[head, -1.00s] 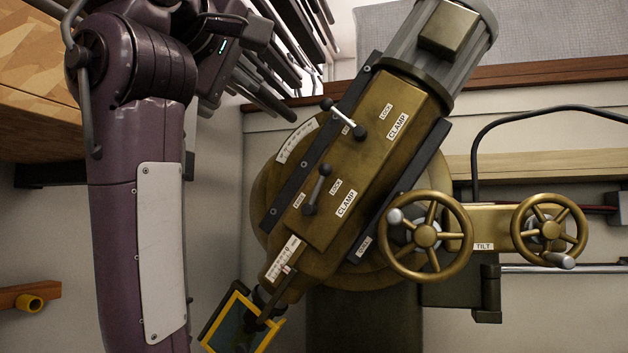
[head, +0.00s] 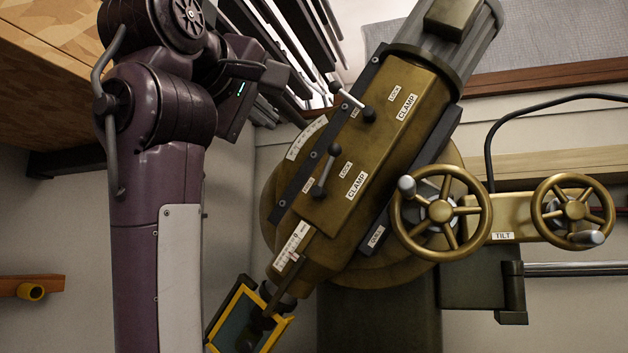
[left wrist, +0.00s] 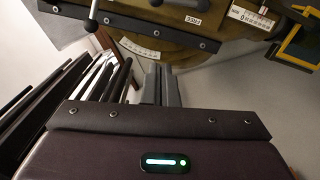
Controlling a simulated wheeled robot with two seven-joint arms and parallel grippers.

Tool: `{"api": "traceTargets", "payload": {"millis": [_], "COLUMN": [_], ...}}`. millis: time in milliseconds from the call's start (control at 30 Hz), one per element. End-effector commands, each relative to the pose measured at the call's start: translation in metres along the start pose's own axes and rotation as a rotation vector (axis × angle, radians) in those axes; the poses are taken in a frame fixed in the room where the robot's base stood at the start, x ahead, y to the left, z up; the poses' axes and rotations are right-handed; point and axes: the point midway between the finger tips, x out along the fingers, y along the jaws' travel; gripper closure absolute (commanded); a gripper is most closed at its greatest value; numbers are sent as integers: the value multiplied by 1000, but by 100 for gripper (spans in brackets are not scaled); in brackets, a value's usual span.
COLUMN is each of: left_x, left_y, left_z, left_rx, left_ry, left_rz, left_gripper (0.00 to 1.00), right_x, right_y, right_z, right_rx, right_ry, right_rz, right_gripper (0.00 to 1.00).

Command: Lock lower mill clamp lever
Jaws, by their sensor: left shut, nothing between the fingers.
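The lower clamp lever (head: 325,172) is a dark bar with ball ends on the brass mill head (head: 400,140), between the small labels beside the lower CLAMP plate. It stands steeply, tilted with its top to the right. The upper clamp lever (head: 351,102) lies slanted down to the right above it and also shows at the top of the left wrist view (left wrist: 92,15). My left gripper (head: 296,116) is shut and empty, left of the upper lever and apart from both levers. Its closed fingers (left wrist: 162,80) point at the mill's side rail. My right gripper is out of view.
Two brass handwheels (head: 441,212) (head: 573,212) stand to the right, by the TILT label. A yellow-framed screen (head: 245,320) sits below the head. Dark bars (left wrist: 80,85) lie close beside my left gripper.

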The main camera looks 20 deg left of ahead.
Motion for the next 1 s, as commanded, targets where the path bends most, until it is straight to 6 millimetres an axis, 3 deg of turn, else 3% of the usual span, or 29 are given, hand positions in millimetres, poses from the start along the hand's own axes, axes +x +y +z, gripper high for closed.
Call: {"api": "traceTargets", "payload": {"millis": [67,267,733,800,1000], "left_x": [0,11,104,104,109], "left_y": [-13,-11,-10,-11,-11], "left_z": [6,5,4,20,40], "left_rx": [0,-1,0,4,0], "left_ry": [1,-1,-2,-1,0], "left_rz": [1,-2,-3,0,1], "left_gripper": [100,100,100,100,100], "right_x": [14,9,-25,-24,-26], "right_y": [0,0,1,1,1], "right_z": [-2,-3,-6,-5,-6], "right_rx": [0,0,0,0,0], "right_ry": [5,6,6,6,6], "right_rz": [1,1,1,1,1], "right_gripper": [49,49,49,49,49]}}
